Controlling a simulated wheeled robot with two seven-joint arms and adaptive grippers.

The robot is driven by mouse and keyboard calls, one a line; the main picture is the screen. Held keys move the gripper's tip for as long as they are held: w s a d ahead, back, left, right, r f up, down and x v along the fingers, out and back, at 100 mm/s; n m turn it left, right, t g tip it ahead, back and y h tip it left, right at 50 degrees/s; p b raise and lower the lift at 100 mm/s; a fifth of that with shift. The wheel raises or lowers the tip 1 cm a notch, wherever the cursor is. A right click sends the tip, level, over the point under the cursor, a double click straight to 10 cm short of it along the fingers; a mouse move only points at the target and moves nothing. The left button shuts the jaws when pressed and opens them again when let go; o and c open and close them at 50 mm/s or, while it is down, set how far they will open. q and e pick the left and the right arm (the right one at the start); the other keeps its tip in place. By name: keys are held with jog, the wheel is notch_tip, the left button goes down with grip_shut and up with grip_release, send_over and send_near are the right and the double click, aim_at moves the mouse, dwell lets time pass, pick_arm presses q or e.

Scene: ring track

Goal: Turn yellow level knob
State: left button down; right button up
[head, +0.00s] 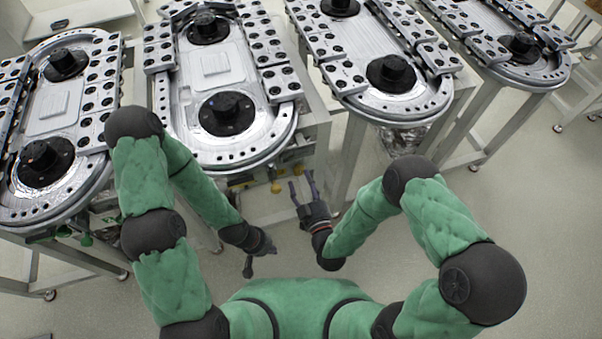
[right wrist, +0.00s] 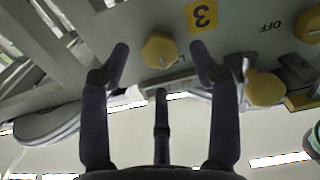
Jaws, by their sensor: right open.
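My right gripper (head: 302,181) is open in front of the panel of the second track. In the right wrist view its two side fingertips (right wrist: 160,52) appear on either side of this knob, with no contact visible. A second yellow knob (right wrist: 265,88) and a third (right wrist: 308,25) are to the right, near the word OFF. Which knob is the level knob cannot be told. My left gripper (head: 259,258) is low, fingers apart, empty.
Several oval ring tracks on metal frames stand in a row; the second one (head: 262,150) is straight ahead. Table legs (head: 347,165) stand right of my right gripper. The pale floor (head: 390,280) around my arms is clear.

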aim_at(300, 174)
jog(key=shift+x, duration=1.7)
jog(key=c, duration=1.1)
jog(key=shift+c, duration=0.2)
jog(key=shift+m, duration=0.3)
